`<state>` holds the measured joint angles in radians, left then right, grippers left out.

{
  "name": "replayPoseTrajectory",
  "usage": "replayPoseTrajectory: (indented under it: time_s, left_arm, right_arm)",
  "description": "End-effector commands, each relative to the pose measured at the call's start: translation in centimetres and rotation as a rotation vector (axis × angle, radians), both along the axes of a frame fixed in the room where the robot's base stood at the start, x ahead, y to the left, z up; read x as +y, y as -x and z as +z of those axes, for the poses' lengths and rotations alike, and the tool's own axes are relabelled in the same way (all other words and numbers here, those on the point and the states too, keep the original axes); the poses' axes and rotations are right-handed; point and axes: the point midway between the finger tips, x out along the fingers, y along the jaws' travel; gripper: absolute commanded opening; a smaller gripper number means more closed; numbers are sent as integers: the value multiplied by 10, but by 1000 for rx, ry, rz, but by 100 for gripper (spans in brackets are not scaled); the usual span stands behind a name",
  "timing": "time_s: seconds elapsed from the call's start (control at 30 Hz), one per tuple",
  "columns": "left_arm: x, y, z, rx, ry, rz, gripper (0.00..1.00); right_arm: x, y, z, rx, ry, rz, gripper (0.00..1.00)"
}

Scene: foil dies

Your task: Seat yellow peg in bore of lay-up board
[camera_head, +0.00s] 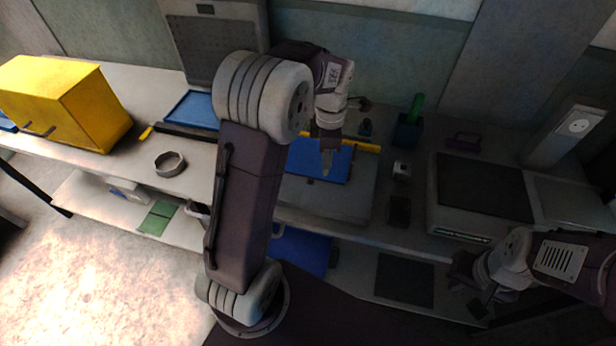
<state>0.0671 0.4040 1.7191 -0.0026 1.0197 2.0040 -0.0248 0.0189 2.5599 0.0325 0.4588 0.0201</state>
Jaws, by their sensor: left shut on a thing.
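My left gripper (327,150) points down over a blue panel (305,162) on the bench, which looks like the lay-up board. It is shut on a small, dull yellowish thing, which looks like the yellow peg (326,168). The fingers hide most of it, and I cannot tell whether its lower end touches the board. No bore can be made out. My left arm covers the board's left part. My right gripper (467,280) is at the lower right, away from the board, dark and too unclear to tell its opening.
A yellow box (65,100) and a grey ring (170,164) are at the left. A long bar with yellow ends (362,147) lies behind the board.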

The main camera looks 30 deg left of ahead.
Motion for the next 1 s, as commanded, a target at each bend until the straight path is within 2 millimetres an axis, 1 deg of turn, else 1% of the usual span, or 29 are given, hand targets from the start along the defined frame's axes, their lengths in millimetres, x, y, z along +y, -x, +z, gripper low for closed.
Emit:
replayPoseTrajectory:
  time_s: [0.03,0.1,0.2,0.3,0.47,0.6,0.7,1.0]
  left_arm:
    - [11,6,-8,1,0,6,0]
    - [23,12,-16,1,0,4,0]
    - [34,17,-23,1,0,1,0]
    - [39,19,-26,-1,0,0,0]
    - [40,20,-29,0,0,-2,0]
    - [40,21,-55,5,2,-2,0]
    - [40,20,-66,1,0,-2,0]
    - [40,20,-69,-1,0,-2,0]
  right_arm:
    - [0,0,-2,0,0,0,0]
    - [0,0,-2,0,0,0,0]
    - [0,0,-2,0,0,0,0]
    - [0,0,-3,0,0,0,0]
    - [0,0,-3,0,0,0,0]
    - [0,0,-6,0,0,0,0]
    - [0,0,-6,0,0,0,0]
    - [0,0,-7,0,0,0,0]
